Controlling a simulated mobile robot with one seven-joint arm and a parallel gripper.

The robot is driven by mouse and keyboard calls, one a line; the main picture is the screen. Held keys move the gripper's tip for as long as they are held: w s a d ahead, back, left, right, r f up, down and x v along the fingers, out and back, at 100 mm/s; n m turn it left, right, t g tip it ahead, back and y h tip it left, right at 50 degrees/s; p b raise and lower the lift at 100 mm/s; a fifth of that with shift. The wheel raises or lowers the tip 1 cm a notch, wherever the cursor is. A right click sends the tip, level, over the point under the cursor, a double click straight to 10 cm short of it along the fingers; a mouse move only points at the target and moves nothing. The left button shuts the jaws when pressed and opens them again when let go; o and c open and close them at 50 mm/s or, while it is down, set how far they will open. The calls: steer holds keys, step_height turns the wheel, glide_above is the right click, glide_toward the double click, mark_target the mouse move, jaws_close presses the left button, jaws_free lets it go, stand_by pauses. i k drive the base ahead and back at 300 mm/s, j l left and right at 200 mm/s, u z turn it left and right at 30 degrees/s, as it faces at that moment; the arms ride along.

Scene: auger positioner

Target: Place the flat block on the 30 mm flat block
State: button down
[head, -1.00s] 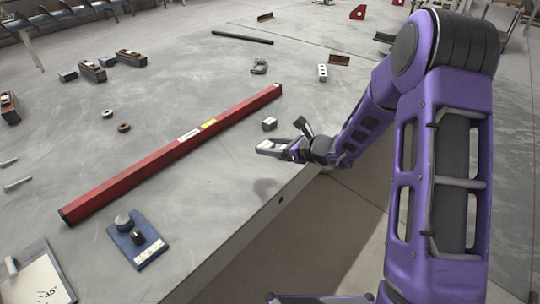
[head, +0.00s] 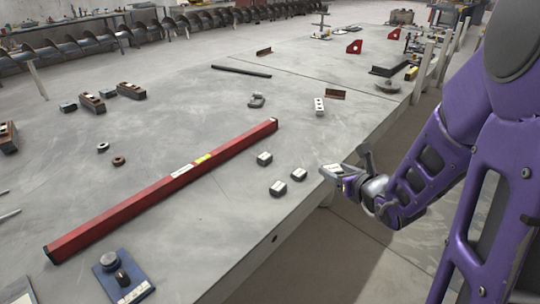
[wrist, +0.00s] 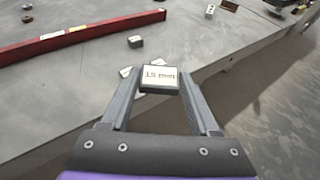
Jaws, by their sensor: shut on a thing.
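My gripper (wrist: 160,84) is shut on a flat grey block (wrist: 160,77) with a white label that seems to read "15 mm". In the head view my gripper (head: 333,171) is at the table's right edge, right of three small labelled blocks. One block (head: 264,158) lies near the red bar; two more, a left one (head: 277,188) and a right one (head: 298,174), lie close together near the edge. In the wrist view those two are partly hidden behind the held block. Their labels are too small to read, so I cannot tell which is the 30 mm block.
A long red bar (head: 165,190) lies across the grey table (head: 225,240). A blue plate with knobs (head: 122,278) is at front left. A white block with holes (head: 319,106) and a clamp-like part (head: 256,100) lie farther back. Bare tabletop surrounds the small blocks.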

mark_target(264, 155)
steer(key=i+l, duration=0.2)
steer(key=l, duration=0.15)
steer(key=i+l, duration=0.2)
steer(key=i+l+u, duration=0.2)
steer(key=l+u, duration=0.2)
steer(key=l, duration=0.2)
steer(key=u, duration=1.25)
